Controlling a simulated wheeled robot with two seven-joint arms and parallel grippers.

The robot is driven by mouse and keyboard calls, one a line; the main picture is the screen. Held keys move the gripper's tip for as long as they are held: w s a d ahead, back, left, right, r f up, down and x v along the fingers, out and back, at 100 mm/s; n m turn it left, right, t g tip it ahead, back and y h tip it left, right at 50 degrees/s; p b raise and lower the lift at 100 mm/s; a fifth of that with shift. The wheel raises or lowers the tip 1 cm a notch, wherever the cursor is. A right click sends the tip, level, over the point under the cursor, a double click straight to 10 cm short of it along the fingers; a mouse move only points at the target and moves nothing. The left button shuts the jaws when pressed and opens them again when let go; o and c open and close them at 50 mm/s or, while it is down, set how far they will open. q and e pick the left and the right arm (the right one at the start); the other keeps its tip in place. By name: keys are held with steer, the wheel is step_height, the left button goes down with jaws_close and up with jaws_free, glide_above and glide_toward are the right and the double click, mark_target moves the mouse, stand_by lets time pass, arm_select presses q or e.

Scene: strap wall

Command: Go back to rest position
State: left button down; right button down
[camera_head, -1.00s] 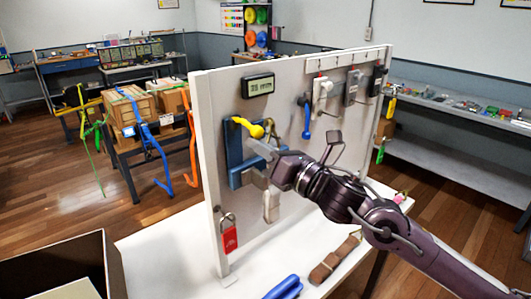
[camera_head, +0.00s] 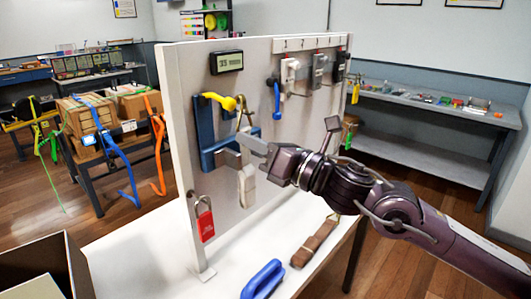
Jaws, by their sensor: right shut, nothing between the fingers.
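My right arm comes in from the lower right. Its gripper (camera_head: 256,146) is shut and empty, in front of the white upright board (camera_head: 183,130). It is close to a blue bracket (camera_head: 206,130) with a yellow handle (camera_head: 218,101) on the board; whether it touches anything there I cannot tell. My left gripper is not in view.
A red padlock (camera_head: 205,222) hangs low on the board. A blue handle (camera_head: 263,279) and a brown strap (camera_head: 315,242) lie on the white table (camera_head: 150,245). An open dark box (camera_head: 60,262) stands at lower left. A grey workbench (camera_head: 440,112) is behind right.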

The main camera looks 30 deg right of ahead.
steer(key=shift+r+b+v, duration=0.15)
steer(key=shift+b+v, duration=0.1)
steer(key=shift+v, duration=0.6)
steer(key=shift+r+b+v, duration=0.15)
steer(key=shift+b+v, duration=0.05)
steer(key=shift+v, duration=0.6)
